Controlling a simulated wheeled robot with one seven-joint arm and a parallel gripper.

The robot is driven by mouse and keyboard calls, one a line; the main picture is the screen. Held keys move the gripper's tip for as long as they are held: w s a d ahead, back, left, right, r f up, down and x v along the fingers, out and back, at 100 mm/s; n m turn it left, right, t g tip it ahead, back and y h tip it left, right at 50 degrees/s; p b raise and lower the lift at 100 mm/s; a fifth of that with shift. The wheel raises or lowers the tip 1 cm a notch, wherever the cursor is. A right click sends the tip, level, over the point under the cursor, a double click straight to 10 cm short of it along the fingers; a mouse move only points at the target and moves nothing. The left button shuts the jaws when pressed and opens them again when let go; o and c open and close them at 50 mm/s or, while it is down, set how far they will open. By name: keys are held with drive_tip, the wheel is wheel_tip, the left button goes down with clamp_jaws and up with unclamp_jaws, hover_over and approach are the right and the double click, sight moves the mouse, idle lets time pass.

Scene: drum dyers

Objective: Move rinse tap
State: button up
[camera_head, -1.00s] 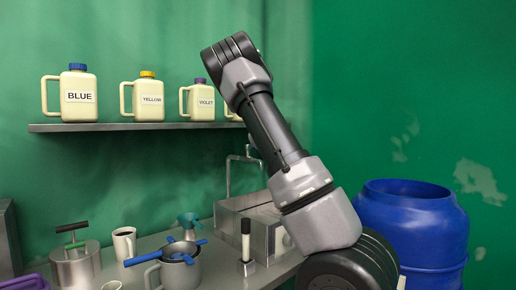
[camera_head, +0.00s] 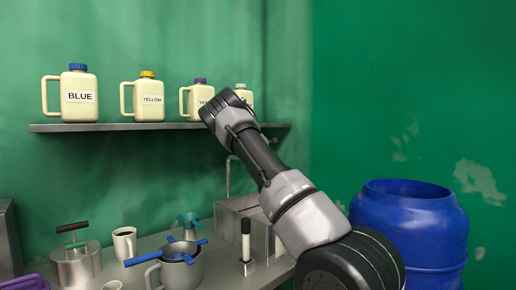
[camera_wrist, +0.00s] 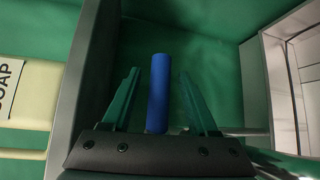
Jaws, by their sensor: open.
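The rinse tap's thin metal spout (camera_head: 229,172) rises at the sink, partly covered by my arm in the head view. In the wrist view a blue cylindrical bar (camera_wrist: 158,112), apparently the tap's handle, stands between the two green fingers of my gripper (camera_wrist: 157,75). The fingers are open, with a visible gap on each side of the bar. My gripper is hidden in the head view. The bar's base is hidden behind the gripper's body.
The metal sink (camera_head: 228,212) is behind the counter items. A shelf (camera_head: 150,127) holds several labelled jugs, and a SOAP jug (camera_wrist: 28,90) is left in the wrist view. A blue drum (camera_head: 412,235) is right.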

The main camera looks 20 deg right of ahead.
drive_tip(key=shift+w+d, duration=0.2)
drive_tip(key=shift+w, duration=0.1)
clamp_jaws()
drive_tip(key=shift+f, duration=0.1)
idle(1.2)
